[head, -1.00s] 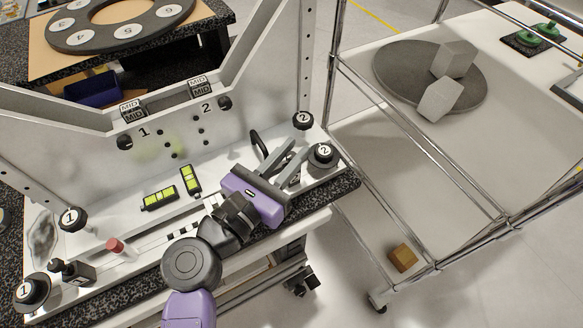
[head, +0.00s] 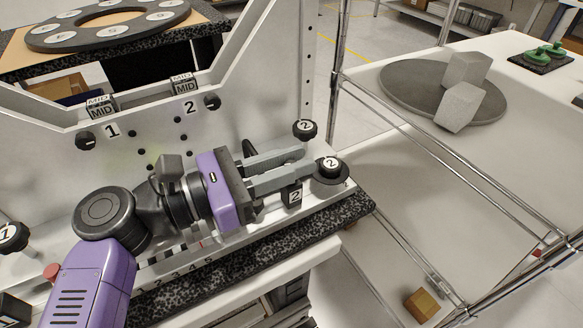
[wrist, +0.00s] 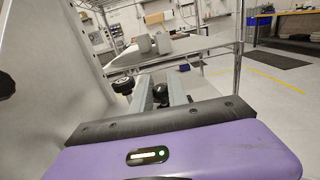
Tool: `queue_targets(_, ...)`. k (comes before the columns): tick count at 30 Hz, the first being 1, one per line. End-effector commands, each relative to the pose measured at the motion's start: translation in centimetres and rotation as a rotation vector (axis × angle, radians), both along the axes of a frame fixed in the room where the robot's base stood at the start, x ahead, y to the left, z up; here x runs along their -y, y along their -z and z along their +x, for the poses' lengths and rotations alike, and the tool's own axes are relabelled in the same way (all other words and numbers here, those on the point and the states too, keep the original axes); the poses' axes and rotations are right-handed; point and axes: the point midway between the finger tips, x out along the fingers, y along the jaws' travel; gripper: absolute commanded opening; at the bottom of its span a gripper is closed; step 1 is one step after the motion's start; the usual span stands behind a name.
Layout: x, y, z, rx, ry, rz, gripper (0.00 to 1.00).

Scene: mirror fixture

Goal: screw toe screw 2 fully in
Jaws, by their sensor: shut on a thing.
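My gripper (head: 309,163), with a purple body and grey fingers, reaches to the right along the fixture base. A small black block marked 2 (head: 294,195) shows just under the lower finger. In the wrist view, a dark screw head sits between the two fingers; I take it as toe screw 2 (wrist: 160,95). The fingers are shut on it, and in the head view they mostly hide it. How deep the screw sits cannot be told.
A large knob marked 2 (head: 331,165) stands right at the fingertips. Another knob marked 2 (head: 305,129) is by the upright plate, just behind the fingers. A wire-framed cart (head: 430,150) carries a grey disc (head: 395,95) with two grey blocks on the right.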

Motion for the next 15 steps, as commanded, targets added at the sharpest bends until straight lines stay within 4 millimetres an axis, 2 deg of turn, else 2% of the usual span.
queue_targets(1, -0.06, 0.46, -0.07, -0.005, 0.003, 0.005, 0.0)
queue_targets(12, -0.07, 0.49, -0.09, -0.007, 0.004, 0.005, 0.0)
queue_targets(13, -0.09, 0.5, -0.09, -0.007, 0.004, 0.005, 0.25)
queue_targets(15, -0.08, 0.43, -0.07, -0.006, 0.004, 0.004, 0.39)
